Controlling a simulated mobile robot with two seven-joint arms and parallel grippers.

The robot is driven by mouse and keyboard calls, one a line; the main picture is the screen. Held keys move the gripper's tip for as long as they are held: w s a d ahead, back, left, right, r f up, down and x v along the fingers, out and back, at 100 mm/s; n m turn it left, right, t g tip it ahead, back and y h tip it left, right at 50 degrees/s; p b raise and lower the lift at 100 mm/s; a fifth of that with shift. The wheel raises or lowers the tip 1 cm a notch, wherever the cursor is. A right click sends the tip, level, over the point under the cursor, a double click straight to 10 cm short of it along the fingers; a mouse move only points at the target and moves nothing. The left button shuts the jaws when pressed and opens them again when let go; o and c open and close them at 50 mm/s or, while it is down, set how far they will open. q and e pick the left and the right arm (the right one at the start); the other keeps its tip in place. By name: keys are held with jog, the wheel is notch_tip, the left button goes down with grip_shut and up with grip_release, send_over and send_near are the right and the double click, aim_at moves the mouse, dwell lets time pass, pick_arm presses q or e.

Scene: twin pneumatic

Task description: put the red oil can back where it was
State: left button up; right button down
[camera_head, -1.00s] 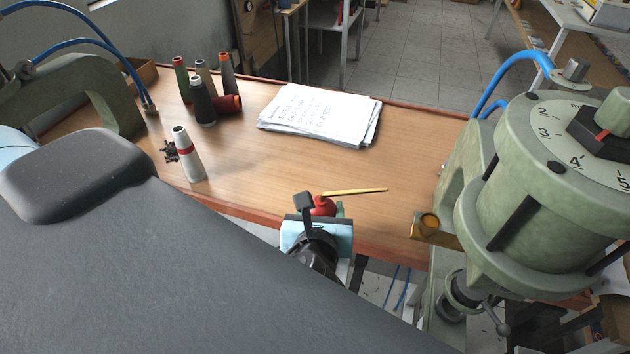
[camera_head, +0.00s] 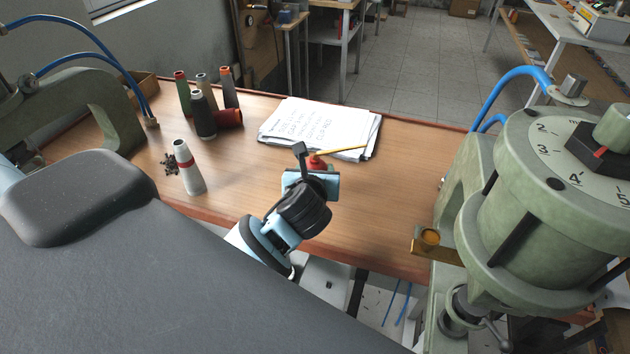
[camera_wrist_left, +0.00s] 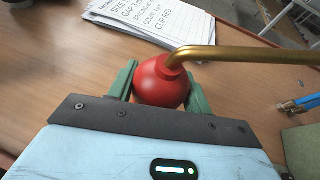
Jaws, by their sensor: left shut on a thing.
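The red oil can (camera_head: 317,163) with its long brass spout is over the wooden table, in front of the paper stack in the head view. My left gripper (camera_head: 312,170) is around it, and its body hides most of the can there. In the left wrist view the round red oil can (camera_wrist_left: 160,84) sits between the two green fingers of the left gripper (camera_wrist_left: 162,88), which are shut on it. The spout points right. I cannot tell how high the can is above the table. My right gripper is not in view.
The paper stack (camera_head: 300,122) lies on the table (camera_head: 380,200). Several thread cones (camera_head: 202,115) stand at the back left, and a white cone with a red band (camera_head: 187,168) stands nearer. A green machine (camera_head: 500,200) stands at right, another (camera_head: 95,105) at left.

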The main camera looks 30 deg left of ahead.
pick_arm(q)
jog(key=shift+f, duration=1.7)
jog(key=shift+f, duration=0.15)
jog(key=o, duration=0.9)
jog(key=shift+s+d, duration=0.1)
jog(key=v, duration=1.2)
